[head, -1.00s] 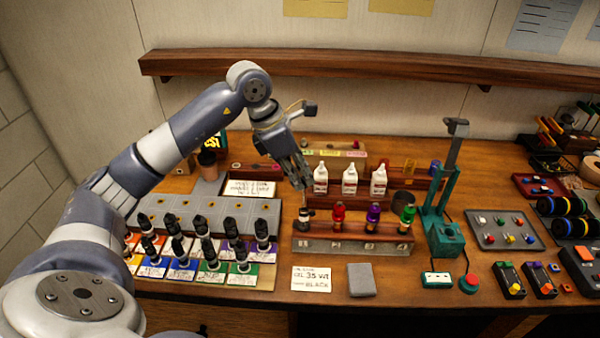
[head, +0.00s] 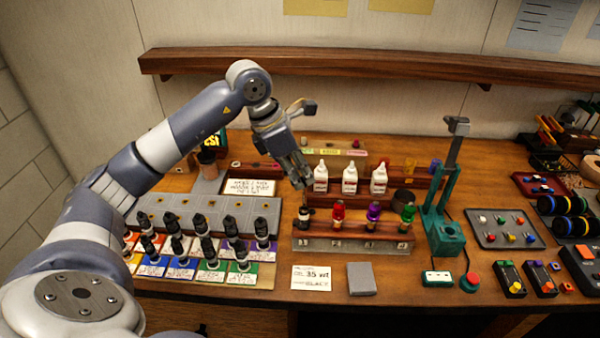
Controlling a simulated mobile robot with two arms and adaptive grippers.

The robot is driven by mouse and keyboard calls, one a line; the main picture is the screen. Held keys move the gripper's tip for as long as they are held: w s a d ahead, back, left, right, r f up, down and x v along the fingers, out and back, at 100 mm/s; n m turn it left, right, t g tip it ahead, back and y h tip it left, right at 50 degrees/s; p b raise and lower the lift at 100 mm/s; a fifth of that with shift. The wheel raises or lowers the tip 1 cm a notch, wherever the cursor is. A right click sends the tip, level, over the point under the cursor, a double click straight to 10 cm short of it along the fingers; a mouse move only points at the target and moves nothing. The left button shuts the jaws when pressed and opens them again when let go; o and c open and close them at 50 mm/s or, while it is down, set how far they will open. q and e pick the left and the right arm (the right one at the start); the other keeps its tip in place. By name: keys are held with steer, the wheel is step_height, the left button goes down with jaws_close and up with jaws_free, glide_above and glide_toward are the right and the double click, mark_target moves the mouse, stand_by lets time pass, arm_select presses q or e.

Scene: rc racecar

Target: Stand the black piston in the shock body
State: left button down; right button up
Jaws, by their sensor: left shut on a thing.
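My left gripper (head: 301,183) is shut, with its fingers pointing down over the left end of the wooden shock stand (head: 352,244). A small dark and pale piece (head: 304,214) stands at the stand's left position, just under the fingertips. I cannot tell whether it is the piston, the shock body, or both, nor whether the fingers touch it. Red (head: 338,216), purple (head: 373,216) and green (head: 407,216) shock bodies stand to its right. Several black pistons (head: 232,228) stand on coloured cards at the left. My right gripper is not in view.
White bottles (head: 349,180) stand behind the stand. A teal press (head: 443,225) is to its right. A paper card (head: 311,278) and a grey pad (head: 361,279) lie in front. A wooden shelf (head: 400,69) runs along the wall.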

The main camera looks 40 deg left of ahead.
arm_select(q)
steer(key=shift+f+b, duration=0.55)
steer(key=shift+f, duration=0.15)
steer(key=shift+f+b, duration=1.45)
steer(key=shift+f, duration=0.35)
steer(key=shift+f+b, duration=1.35)
steer(key=shift+f, duration=0.25)
steer(key=shift+f, duration=0.15)
steer(key=c, duration=1.6)
jaws_free()
steer(key=shift+o, duration=0.2)
